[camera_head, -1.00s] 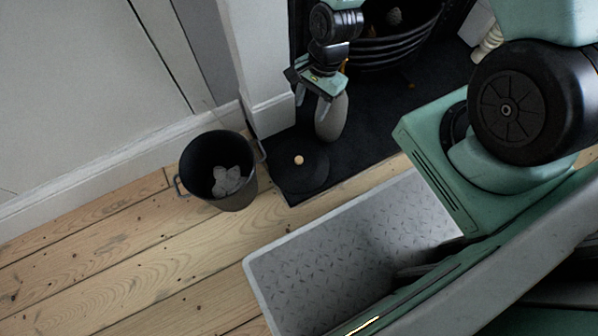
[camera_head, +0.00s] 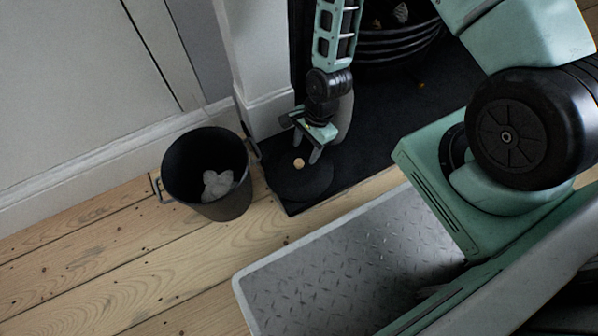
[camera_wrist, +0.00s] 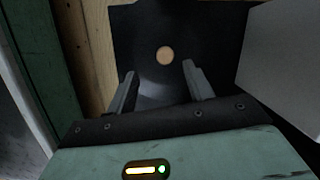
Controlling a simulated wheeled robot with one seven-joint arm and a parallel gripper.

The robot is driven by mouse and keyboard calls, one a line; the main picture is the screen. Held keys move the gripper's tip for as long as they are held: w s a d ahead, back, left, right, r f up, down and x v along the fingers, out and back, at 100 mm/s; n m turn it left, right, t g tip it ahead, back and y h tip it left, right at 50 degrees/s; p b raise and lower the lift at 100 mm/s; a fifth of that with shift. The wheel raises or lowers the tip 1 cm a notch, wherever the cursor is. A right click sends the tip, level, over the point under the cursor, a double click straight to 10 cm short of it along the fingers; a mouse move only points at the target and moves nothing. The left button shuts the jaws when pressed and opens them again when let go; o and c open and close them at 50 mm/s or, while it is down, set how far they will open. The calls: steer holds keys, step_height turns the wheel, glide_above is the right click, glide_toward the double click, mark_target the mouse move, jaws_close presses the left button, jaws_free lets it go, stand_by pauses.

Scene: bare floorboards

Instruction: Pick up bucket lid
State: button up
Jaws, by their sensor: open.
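The bucket lid (camera_head: 303,182) is a dark round disc with a small light wooden knob (camera_head: 299,163). It lies on the dark hearth slab beside the bucket. The black bucket (camera_head: 232,202) stands open on the floorboards with pale lumps inside. My gripper (camera_head: 306,150) is open and points down over the lid, with its fingertips close to the knob in the head view. In the wrist view the knob (camera_wrist: 165,56) shows just beyond and between the two open fingers (camera_wrist: 162,80). The lid's dark edge blends into the slab there.
A rounded grey object (camera_head: 343,118) stands right behind my gripper on the hearth. A black fire grate (camera_head: 385,50) is at the back. The white wall corner (camera_head: 262,110) rises close to the left. Bare floorboards (camera_head: 130,265) are clear in front.

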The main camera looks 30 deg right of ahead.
mark_target(299, 162)
steer(key=shift+w+b+x, duration=0.2)
steer(key=shift+b+x, duration=1)
steer(key=shift+x, duration=0.2)
steer(key=shift+w+b+x, duration=0.2)
steer(key=shift+b+x, duration=1)
steer(key=shift+x, duration=0.25)
steer(key=shift+d, duration=0.15)
steer(key=shift+c, duration=0.3)
jaws_close()
